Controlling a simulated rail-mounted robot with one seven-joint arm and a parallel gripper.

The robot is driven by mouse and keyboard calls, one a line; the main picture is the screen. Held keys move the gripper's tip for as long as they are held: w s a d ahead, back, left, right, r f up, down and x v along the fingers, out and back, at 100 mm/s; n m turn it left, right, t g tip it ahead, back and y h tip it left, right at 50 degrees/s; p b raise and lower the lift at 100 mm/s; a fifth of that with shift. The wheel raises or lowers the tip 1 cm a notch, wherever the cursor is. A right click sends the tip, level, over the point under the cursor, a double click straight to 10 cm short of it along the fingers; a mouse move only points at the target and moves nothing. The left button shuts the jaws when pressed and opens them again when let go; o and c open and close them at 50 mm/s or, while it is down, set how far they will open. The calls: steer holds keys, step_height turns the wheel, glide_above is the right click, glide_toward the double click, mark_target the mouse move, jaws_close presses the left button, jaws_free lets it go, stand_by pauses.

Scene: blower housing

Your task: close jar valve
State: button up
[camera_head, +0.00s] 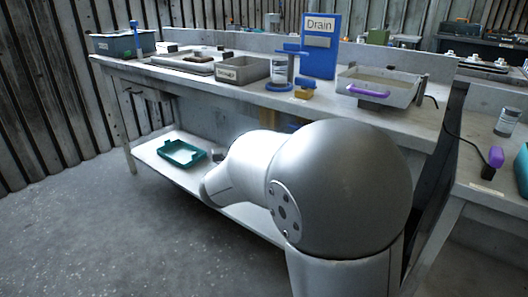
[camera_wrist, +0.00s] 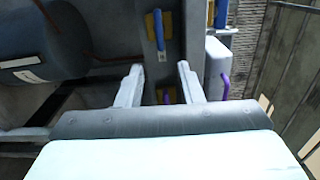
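On the bench in the head view, a clear jar (camera_head: 280,70) with a blue base and blue top part stands before a blue "Drain" sign (camera_head: 320,45). A small blue-and-yellow fitting (camera_head: 304,89) sits right beside it; I cannot tell if it is the valve. In the wrist view, my gripper (camera_wrist: 159,76) is open, its two pale fingers apart with nothing held. A blue handle (camera_wrist: 159,30) over a yellow patch shows beyond the fingertips, apart from them. Whether it belongs to the jar is unclear. My arm hides my gripper in the head view.
A grey tray (camera_head: 404,78) with a purple handle (camera_head: 367,91) is right of the sign; a grey bin (camera_head: 243,70) is left of the jar. A teal tray (camera_head: 183,153) lies on the lower shelf. In the wrist view, a large dark cylinder (camera_wrist: 45,45) fills the left.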

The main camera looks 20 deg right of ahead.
steer(key=v, duration=0.6)
steer(key=shift+p, duration=0.35)
